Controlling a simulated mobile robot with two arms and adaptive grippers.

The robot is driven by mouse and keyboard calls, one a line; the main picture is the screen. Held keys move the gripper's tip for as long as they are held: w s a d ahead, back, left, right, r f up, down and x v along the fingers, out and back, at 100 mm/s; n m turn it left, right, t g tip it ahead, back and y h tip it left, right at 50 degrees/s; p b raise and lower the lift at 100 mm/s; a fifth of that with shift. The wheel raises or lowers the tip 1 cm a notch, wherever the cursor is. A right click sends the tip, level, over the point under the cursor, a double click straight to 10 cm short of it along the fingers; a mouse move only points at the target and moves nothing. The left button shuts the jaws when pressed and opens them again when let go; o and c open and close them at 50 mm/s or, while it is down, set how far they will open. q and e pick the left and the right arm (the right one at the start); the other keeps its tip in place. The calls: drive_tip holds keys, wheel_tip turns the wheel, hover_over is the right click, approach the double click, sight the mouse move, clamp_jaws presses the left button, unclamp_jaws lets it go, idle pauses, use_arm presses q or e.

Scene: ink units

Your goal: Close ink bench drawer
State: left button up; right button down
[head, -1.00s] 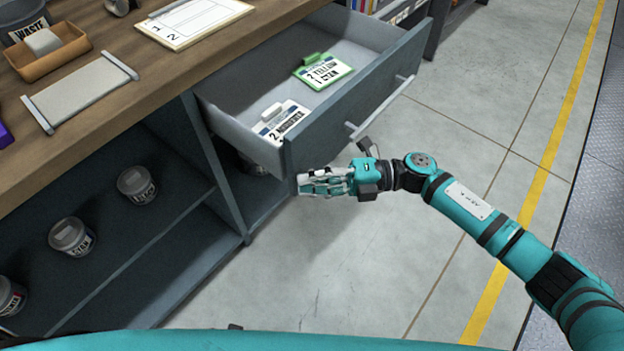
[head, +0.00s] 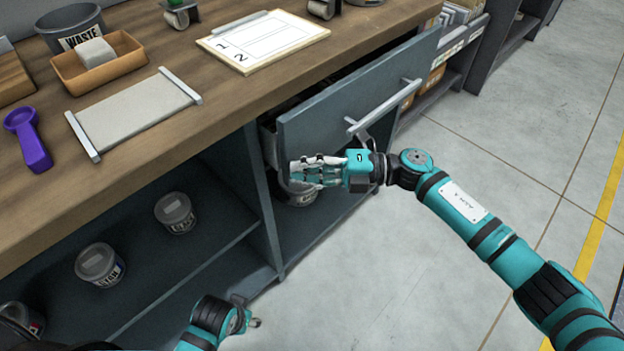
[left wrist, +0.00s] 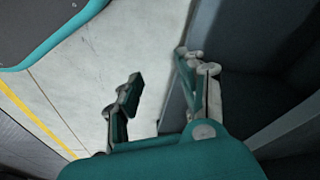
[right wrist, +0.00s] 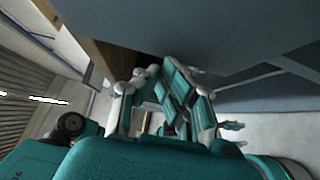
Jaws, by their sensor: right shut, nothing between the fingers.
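The bench drawer's dark grey front (head: 350,105) stands out a short way from the ink bench (head: 150,150). A dark gap shows above it under the worktop, and a bit of its pale side shows at the left end. A bar handle (head: 385,108) runs along the front. My right gripper (head: 297,172) is shut and empty at the lower left part of the drawer front; I cannot tell whether it touches. It also shows in the right wrist view (right wrist: 170,95), close below a grey panel. My left gripper (head: 248,318) is low in front of the open shelves, fingers apart and empty in the left wrist view (left wrist: 160,85).
On the worktop are a waste tub (head: 75,28), an orange tray (head: 100,62) with a pale block, a purple scoop (head: 27,138), a grey plate (head: 133,112) and a clipboard (head: 263,40). Ink tubs (head: 100,263) stand on the shelves. The floor (head: 400,240) is clear.

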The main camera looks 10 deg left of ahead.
sight(283, 154)
drive_tip(key=w+a+b, duration=0.1)
drive_tip(key=a, duration=0.1)
drive_tip(key=w+a+b, duration=0.1)
drive_tip(key=w+a, duration=0.1)
drive_tip(key=shift+w+a+f+b, duration=0.1)
drive_tip(key=shift+a+b, duration=0.05)
drive_tip(key=shift+b, duration=0.2)
drive_tip(key=shift+w+a, duration=0.1)
use_arm(q)
drive_tip(key=w+v, duration=0.1)
drive_tip(key=v, duration=1.1)
drive_tip(key=shift+w+a+r+t, duration=0.2)
drive_tip(key=shift+w+r+t, duration=0.1)
drive_tip(key=shift+w+t, duration=0.1)
use_arm(e)
drive_tip(key=shift+r, duration=0.2)
drive_tip(key=shift+r, duration=0.1)
